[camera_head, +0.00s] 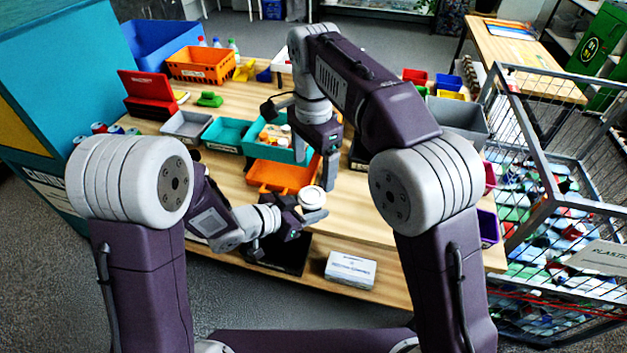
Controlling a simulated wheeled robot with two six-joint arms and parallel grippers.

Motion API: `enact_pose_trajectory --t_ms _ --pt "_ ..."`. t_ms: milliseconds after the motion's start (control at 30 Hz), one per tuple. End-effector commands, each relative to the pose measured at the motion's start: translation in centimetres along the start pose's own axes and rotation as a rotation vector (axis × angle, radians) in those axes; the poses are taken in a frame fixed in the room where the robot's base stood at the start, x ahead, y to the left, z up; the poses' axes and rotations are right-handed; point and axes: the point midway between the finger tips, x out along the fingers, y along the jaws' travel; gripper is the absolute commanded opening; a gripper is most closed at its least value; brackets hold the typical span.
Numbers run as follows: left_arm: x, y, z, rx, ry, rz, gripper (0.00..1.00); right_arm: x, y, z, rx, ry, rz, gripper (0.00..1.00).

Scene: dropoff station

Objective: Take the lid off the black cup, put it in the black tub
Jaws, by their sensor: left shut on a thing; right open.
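My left gripper (305,215) is shut on the black cup, low over the front of the table. The cup's dark body is mostly hidden by the dark fingers. Its round white lid (312,197) faces up and appears to sit on the cup. My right gripper (316,168) is open and empty, fingers pointing down, above and slightly behind the lid and apart from it. A black tub (358,154) shows partly just right of my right gripper; my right arm hides much of it.
An orange tray (272,178) lies behind the cup. Teal bins, one (226,131) empty-looking, and a grey bin (184,122) stand to the left. A white box (350,270) is at the front. A wire cage (545,200) of bottles stands right of the table.

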Motion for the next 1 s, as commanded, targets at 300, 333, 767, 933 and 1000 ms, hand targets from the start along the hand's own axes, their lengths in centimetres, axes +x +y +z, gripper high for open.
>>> enact_pose_trajectory --t_ms 300,333,767,933,1000 --pt "0.0 0.0 0.0 0.0 0.0 0.0 0.0 6.3 0.1 0.0 0.001 0.0 0.003 0.86" --pt "0.0 0.0 0.0 0.0 0.0 0.0 0.0 6.7 0.1 0.0 0.001 0.0 0.003 0.86" --pt "0.0 0.0 0.0 0.0 0.0 0.0 0.0 7.6 0.1 0.0 0.001 0.0 -0.001 0.74" --pt "0.0 0.0 0.0 0.0 0.0 0.0 0.0 7.6 0.1 0.0 0.001 0.0 0.0 0.27" --pt "0.0 0.0 0.0 0.0 0.0 0.0 0.0 7.6 0.1 0.0 0.001 0.0 0.0 0.1"
